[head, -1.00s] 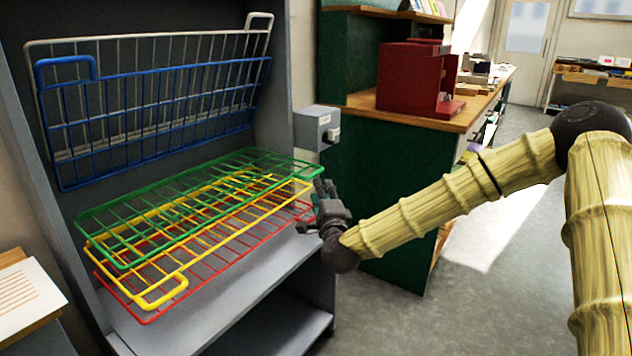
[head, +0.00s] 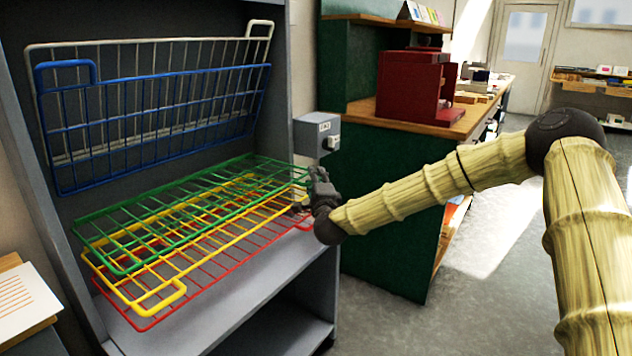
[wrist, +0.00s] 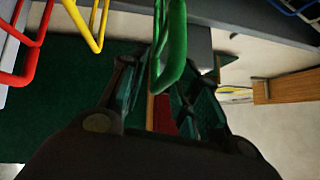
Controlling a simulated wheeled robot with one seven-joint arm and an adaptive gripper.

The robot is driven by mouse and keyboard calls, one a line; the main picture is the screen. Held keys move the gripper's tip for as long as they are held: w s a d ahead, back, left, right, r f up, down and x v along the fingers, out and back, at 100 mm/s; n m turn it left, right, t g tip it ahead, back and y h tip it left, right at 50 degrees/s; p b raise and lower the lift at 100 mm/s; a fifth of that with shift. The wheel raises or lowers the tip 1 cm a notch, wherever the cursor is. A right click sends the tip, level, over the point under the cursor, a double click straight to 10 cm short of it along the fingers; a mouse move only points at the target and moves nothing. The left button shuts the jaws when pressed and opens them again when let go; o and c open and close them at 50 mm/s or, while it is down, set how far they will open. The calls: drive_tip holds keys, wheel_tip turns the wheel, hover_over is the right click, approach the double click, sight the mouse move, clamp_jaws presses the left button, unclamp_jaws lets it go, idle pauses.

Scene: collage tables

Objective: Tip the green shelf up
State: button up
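The green shelf (head: 150,196) is a wire rack lying nearly flat in the grey cabinet, above the yellow shelf (head: 160,303) and the red shelf (head: 150,326). My gripper (head: 308,190) is at the green shelf's right end in the head view. In the wrist view the green shelf's end rail (wrist: 172,60) runs between the two fingers of my gripper (wrist: 165,92). The fingers stand apart with gaps beside the rail. I cannot tell whether either finger touches it.
The blue shelf (head: 160,68) and the white shelf (head: 150,40) stand tipped up at the cabinet's back. A grey box (head: 316,135) is on the cabinet's right side. A green counter (head: 385,200) with a red machine (head: 408,85) stands to the right. Open floor lies beyond.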

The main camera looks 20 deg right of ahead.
clamp_jaws()
